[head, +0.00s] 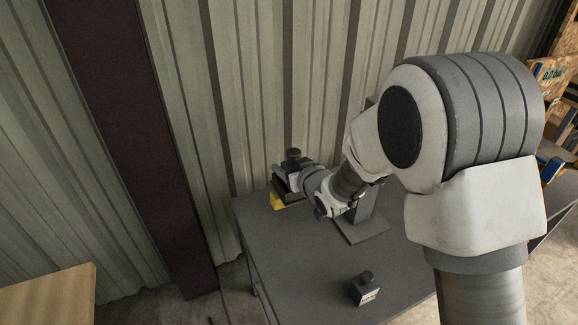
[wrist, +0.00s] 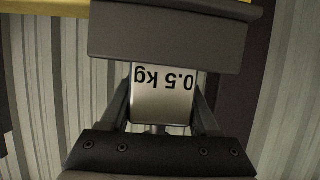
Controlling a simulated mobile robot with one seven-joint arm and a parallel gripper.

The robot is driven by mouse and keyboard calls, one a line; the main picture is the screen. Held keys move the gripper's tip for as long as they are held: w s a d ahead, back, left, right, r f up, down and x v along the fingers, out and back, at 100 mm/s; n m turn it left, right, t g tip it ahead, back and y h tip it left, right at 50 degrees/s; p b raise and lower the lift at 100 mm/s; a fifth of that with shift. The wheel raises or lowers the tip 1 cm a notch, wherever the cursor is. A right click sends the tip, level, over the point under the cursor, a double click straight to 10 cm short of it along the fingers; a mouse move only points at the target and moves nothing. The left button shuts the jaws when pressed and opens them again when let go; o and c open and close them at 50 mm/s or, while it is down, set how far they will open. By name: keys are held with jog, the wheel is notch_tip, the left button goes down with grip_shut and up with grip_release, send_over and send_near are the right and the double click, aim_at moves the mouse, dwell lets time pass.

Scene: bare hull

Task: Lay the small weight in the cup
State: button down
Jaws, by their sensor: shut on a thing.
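My gripper (head: 287,178) is shut on a pale weight (wrist: 163,98) with a dark knob, at the far left of the dark table in the head view. In the wrist view its label reads "0.5 kg", upside down. A dark block (wrist: 165,38), probably the cup, lies across the top of the wrist view, with a yellow edge beyond it. It hides the finger ends and part of the weight. In the head view a yellow part (head: 277,201) shows under my gripper. I cannot tell whether the weight is inside the cup or just above it.
A second weight (head: 366,289) with a dark knob stands near the front of the dark table (head: 305,262). A dark post on a flat plate (head: 362,229) stands behind my arm. A corrugated wall (head: 260,80) rises close behind the table.

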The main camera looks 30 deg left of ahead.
jog(key=shift+c, duration=0.6)
grip_release()
jog(key=shift+r+p, duration=0.25)
jog(key=shift+p, duration=0.15)
jog(key=shift+s+d, duration=0.2)
jog(key=shift+d, duration=0.15)
jog(key=b+v, duration=0.2)
jog(key=v, duration=0.9)
jog(key=shift+d, duration=0.1)
